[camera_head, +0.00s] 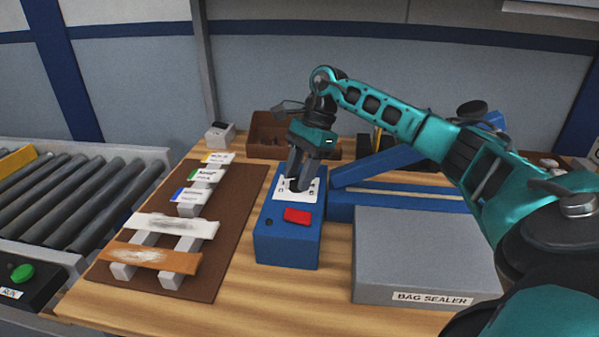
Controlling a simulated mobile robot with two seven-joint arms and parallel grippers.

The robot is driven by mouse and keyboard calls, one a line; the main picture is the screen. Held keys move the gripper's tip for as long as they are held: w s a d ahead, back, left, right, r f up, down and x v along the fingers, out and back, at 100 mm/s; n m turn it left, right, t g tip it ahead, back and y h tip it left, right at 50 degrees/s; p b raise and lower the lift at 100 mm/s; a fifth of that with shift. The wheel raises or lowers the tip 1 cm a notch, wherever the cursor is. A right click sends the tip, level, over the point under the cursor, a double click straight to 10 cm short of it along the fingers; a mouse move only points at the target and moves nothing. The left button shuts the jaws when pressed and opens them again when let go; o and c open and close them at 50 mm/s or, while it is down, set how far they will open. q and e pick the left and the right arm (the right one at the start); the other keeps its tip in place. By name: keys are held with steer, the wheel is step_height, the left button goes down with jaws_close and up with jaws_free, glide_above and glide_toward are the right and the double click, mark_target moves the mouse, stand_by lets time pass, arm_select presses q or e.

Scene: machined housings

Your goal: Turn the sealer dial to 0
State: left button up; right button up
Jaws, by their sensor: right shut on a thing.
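The blue sealer control box (285,246) stands on the wooden table, with a white dial plate (282,195) and a red switch (298,216) on its top. My right gripper (295,184) points down onto the plate and is shut on the dial. The dial is mostly hidden by the fingers, and its setting cannot be read. The grey bag sealer body (420,250), labelled BAG SEALER, is right of the box, with its blue raised arm (375,167) behind. My left gripper is not in view.
A brown mat (232,225) at left holds a rack with several labelled bags or strips. A roller conveyor (75,195) with a green button (22,273) is at far left. A brown tray (262,150) stands behind the control box. My right arm spans the right side.

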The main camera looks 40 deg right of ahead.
steer(key=o, duration=1)
steer(key=p+v, duration=0.1)
steer(key=v, duration=1.2)
